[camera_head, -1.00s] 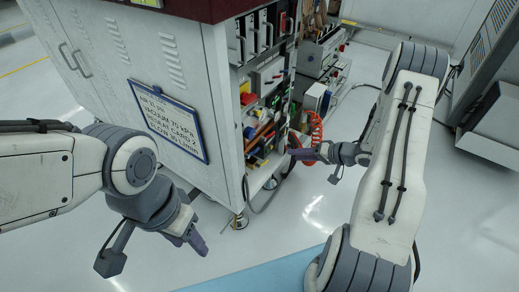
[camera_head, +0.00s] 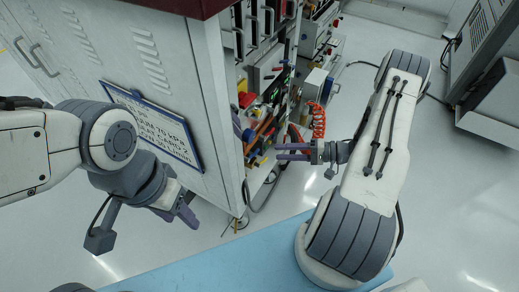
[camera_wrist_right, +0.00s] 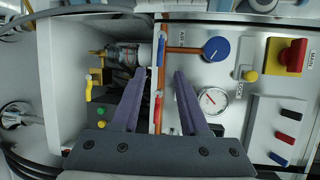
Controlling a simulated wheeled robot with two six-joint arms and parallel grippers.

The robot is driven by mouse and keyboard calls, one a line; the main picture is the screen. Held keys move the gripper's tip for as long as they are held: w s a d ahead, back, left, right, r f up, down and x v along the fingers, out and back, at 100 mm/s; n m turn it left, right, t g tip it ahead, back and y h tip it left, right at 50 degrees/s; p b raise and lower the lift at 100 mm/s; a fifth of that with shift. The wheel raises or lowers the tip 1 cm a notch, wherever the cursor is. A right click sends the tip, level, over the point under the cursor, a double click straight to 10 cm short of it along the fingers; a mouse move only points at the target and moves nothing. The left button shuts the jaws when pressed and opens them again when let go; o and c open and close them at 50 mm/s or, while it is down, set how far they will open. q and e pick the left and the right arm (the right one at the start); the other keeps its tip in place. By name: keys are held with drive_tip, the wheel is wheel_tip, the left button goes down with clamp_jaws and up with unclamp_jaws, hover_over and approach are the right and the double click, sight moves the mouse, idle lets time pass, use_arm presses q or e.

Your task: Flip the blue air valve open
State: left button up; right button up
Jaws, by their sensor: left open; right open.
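In the right wrist view a slim blue lever handle (camera_wrist_right: 161,50) sits on a copper pipe (camera_wrist_right: 182,50). An orange-red handle (camera_wrist_right: 158,109) lies below it in the picture. A round blue disc (camera_wrist_right: 215,49) with a dark pointer is to the right; in the head view a small blue round part (camera_head: 248,134) shows on the panel. My right gripper (camera_wrist_right: 160,74) is open and empty; its fingertips are either side of the pipe line in the picture, contact not visible. It points at the cabinet front in the head view (camera_head: 278,151). My left gripper (camera_head: 187,215) hangs beside the cabinet, away from the panel.
The panel also holds a white gauge (camera_wrist_right: 213,101), a red-and-yellow switch (camera_wrist_right: 287,56) and several coloured buttons. An open recess with a cylinder (camera_wrist_right: 127,55) is at left. The cabinet side carries a sign (camera_head: 160,130). An orange coiled hose (camera_head: 317,120) hangs near my right gripper.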

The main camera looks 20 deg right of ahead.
drive_tip(key=b+x, duration=0.1)
drive_tip(key=x, duration=0.6)
drive_tip(key=shift+w+a, duration=0.15)
drive_tip(key=shift+a, duration=0.15)
clamp_jaws()
